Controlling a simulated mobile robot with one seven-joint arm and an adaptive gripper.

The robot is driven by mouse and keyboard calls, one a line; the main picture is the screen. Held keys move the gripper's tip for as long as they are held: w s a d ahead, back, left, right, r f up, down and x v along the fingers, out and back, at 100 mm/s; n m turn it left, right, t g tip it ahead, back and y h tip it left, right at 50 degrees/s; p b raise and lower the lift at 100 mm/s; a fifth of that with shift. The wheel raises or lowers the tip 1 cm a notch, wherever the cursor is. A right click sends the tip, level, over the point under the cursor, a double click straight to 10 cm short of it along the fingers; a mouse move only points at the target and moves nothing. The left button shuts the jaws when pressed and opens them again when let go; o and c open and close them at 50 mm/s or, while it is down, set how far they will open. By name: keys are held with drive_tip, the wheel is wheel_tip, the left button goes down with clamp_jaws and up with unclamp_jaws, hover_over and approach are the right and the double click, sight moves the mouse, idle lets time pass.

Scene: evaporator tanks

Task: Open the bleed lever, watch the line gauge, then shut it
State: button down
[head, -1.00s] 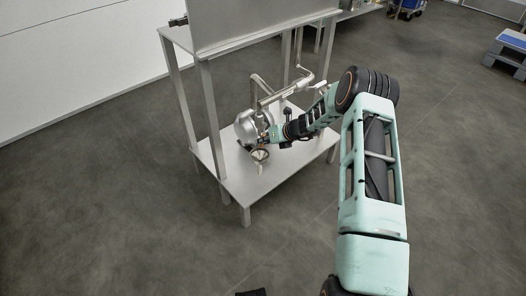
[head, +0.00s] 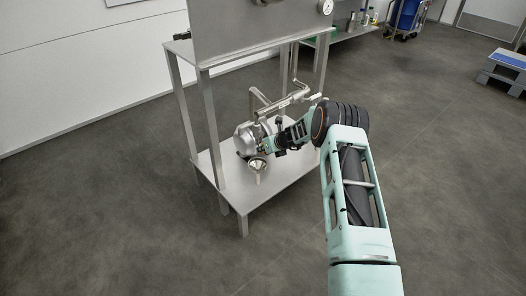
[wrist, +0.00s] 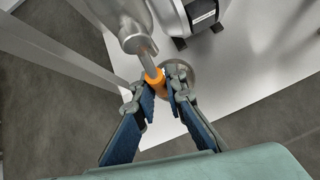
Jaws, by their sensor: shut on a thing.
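My gripper (wrist: 156,90) is shut on the orange bleed lever (wrist: 153,78), which sits at the end of a grey metal pipe fitting (wrist: 140,38). In the head view my gripper (head: 264,146) is at the pipework under the steel stand, beside the pump; the lever is too small to make out there. A round white dial gauge (head: 325,6) shows at the top edge of the head view, on the steel panel; its reading is too small to tell. A metal funnel (head: 257,163) stands just below my gripper, and part of its round rim (wrist: 188,72) shows behind the fingers.
A rounded metal pump (head: 243,138) sits on the stand's lower shelf (head: 250,200). Stand legs (head: 211,115) rise left of my gripper. Pipes (head: 285,100) run above it. A blue bin (head: 408,18) and step stool (head: 505,70) are far right. Floor around is clear.

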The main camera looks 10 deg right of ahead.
drive_tip(key=c, duration=2)
unclamp_jaws()
drive_tip(key=shift+o, duration=0.2)
drive_tip(key=v, duration=1.2)
